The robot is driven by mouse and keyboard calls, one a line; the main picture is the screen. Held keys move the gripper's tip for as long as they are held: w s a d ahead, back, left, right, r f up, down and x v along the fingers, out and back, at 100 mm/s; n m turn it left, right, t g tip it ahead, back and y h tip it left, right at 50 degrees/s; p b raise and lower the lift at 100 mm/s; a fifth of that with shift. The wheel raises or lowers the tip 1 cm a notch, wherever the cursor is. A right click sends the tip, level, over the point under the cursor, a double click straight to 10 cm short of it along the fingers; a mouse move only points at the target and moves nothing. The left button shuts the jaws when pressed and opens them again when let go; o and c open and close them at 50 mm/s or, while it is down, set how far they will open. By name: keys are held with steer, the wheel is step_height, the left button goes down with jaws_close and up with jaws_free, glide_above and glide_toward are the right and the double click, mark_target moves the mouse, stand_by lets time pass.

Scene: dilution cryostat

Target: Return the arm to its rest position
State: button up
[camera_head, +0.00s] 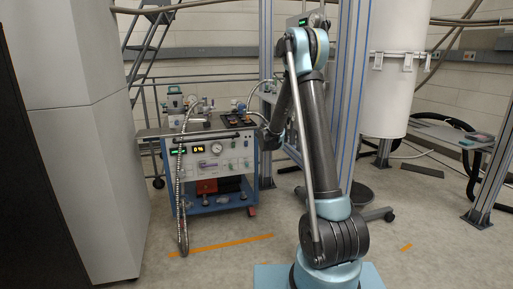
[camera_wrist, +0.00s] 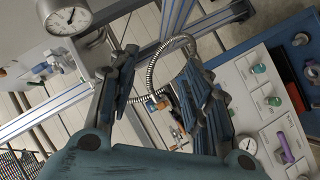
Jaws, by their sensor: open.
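My arm (camera_head: 318,135) rises from its base, bends at a high elbow, and its forearm slopes down to the left toward the pump cart. In the head view, the arm's far end is near the cart's right side, and the fingers are too hidden to make out. In the wrist view my gripper (camera_wrist: 162,65) is open, its two dark fingers apart. Nothing is clearly held between them. A ribbed metal hose (camera_wrist: 152,75) shows behind the gap between the fingers; I cannot tell how close it is.
The blue-framed cart (camera_head: 215,155) carries gauges and valves; a metal hose (camera_head: 181,215) hangs at its front. A valve panel (camera_wrist: 258,105) and a round gauge (camera_wrist: 68,14) show in the wrist view.

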steer(key=s+d+r+m+g, duration=0.2)
steer(key=s+d, duration=0.2)
steer(key=s, duration=0.6)
steer(key=s+d+r+m+g, duration=0.15)
steer(key=s+d, duration=0.25)
steer(key=s, duration=0.5)
steer(key=s+d+r+m+g, duration=0.2)
steer(key=s+d+g, duration=0.15)
steer(key=s, duration=0.65)
steer(key=s+f+g+y, duration=0.1)
steer(key=s+f, duration=0.3)
steer(key=s, duration=0.7)
steer(key=s+a+f+m+g+y, duration=0.1)
steer(key=s+f, duration=0.3)
steer(key=s, duration=0.7)
steer(key=s+a+f+m+g+y, duration=0.1)
steer(key=s+f+g, duration=0.1)
steer(key=s, duration=1)
steer(key=shift+a+f+g, duration=0.25)
steer(key=shift+f+g, duration=0.15)
steer(key=shift+f, duration=0.5)
steer(key=shift+s, duration=0.1)
